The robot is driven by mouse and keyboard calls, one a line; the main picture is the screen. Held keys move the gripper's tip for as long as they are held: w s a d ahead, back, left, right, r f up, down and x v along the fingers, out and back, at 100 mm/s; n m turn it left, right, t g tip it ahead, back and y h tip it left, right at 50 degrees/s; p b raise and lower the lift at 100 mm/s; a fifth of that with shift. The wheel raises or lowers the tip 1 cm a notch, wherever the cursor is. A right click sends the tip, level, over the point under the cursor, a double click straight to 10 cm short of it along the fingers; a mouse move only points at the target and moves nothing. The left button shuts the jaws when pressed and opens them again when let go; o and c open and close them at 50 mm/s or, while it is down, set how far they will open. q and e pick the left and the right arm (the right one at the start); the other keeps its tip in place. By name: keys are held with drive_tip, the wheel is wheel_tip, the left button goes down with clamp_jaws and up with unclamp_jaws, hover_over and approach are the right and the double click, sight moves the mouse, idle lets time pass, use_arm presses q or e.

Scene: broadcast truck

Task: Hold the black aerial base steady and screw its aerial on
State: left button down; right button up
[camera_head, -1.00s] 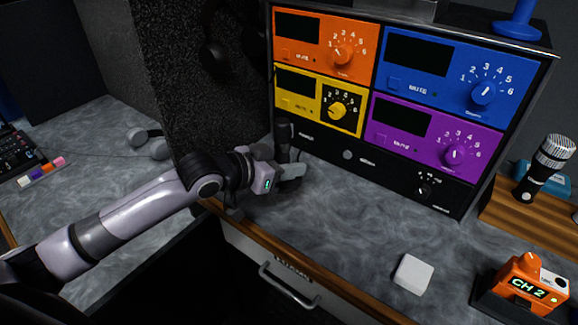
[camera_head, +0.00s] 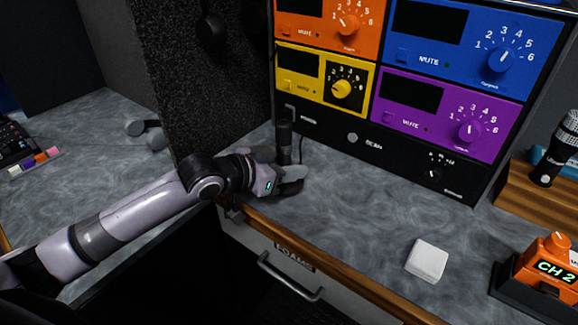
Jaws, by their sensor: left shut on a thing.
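My left gripper (camera_head: 290,178) is shut on the black aerial base (camera_head: 291,188), low over the grey worktop near its front edge. The base is mostly hidden by the fingers. A black upright cylinder (camera_head: 284,138) stands just behind the fingers, in front of the rack. It may be the aerial, but I cannot tell whether it is joined to the base. My right gripper is not in view.
A rack of coloured panels (camera_head: 420,85) stands behind the worktop (camera_head: 350,205). A white block (camera_head: 427,260) and an orange CH 2 unit (camera_head: 552,262) are at right, near a microphone (camera_head: 562,150) on a wooden stand. The middle worktop is clear.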

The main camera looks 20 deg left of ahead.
use_arm(q)
drive_tip(key=shift+f, duration=0.5)
drive_tip(key=c, duration=0.7)
unclamp_jaws()
drive_tip(key=shift+f, duration=0.15)
